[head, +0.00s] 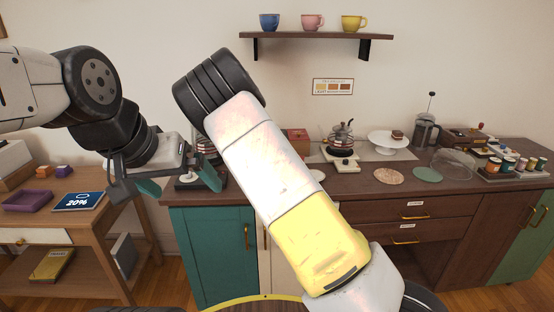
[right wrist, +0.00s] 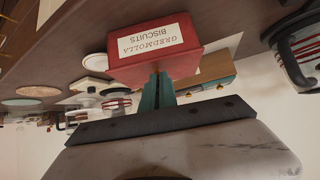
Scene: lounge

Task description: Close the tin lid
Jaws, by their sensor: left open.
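A red tin (right wrist: 155,50) with a white label reading "GREDMOLLA BISCUITS" shows upside down in the right wrist view. I cannot tell how its lid sits. My right gripper (right wrist: 158,88) has its teal fingers close together, with their tips at the edge of the tin; I cannot tell if they touch it. In the head view my right arm hides that gripper. A reddish box (head: 298,136) shows beside that arm, and I cannot tell if it is the same tin. My left gripper (head: 180,182) is open and empty in front of the counter's left end.
The long counter (head: 375,186) holds a kettle (head: 341,137), a white cake stand (head: 389,141), a French press (head: 426,130) and a jar rack (head: 516,168). A wooden side table (head: 95,210) stands left. A shelf (head: 318,36) with cups hangs above.

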